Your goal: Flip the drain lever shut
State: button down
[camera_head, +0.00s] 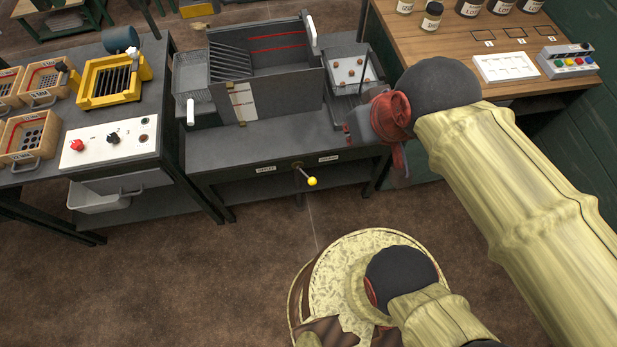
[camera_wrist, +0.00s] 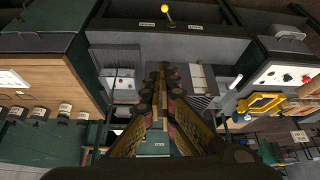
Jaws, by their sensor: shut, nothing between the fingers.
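The drain lever (camera_head: 312,181) has a yellow ball knob on a short rod. It sticks out from a pivot on the front edge of the grey bench, and in the head view it slants down and right. In the wrist view its knob (camera_wrist: 165,9) shows at the top edge. A small label sits on each side of the pivot; I cannot read them surely. My gripper (camera_head: 357,127) is above the right part of this bench, up and right of the lever and apart from it. In the wrist view its fingers (camera_wrist: 163,78) are together, with nothing held.
A grey tank (camera_head: 265,105) with a mesh basket (camera_head: 192,77) stands on the bench. A left bench carries a yellow frame (camera_head: 108,82) and a white control panel (camera_head: 110,146). A wooden table (camera_head: 470,45) is at right. The floor before the lever is clear.

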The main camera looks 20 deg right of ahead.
jog(key=w+d+f+m+g+y, duration=0.1)
jog(key=w+d+f+m+g, duration=0.25)
jog(key=f, duration=0.85)
jog(key=w+d+f+m+g+y+p, duration=0.1)
jog(key=w+d+f+m+g, duration=0.2)
jog(key=f, duration=1)
jog(key=w+d+f+m+g+y, duration=0.15)
jog(key=w+f+m, duration=0.3)
jog(key=f, duration=0.75)
jog(key=w+d+f+m+t, duration=0.1)
jog(key=w+f+m, duration=0.2)
jog(key=w, duration=0.4)
jog(key=shift+f+m+t, duration=0.2)
jog(key=shift+m+t, duration=0.1)
jog(key=shift+m, duration=0.3)
jog(key=shift+w+f, duration=0.1)
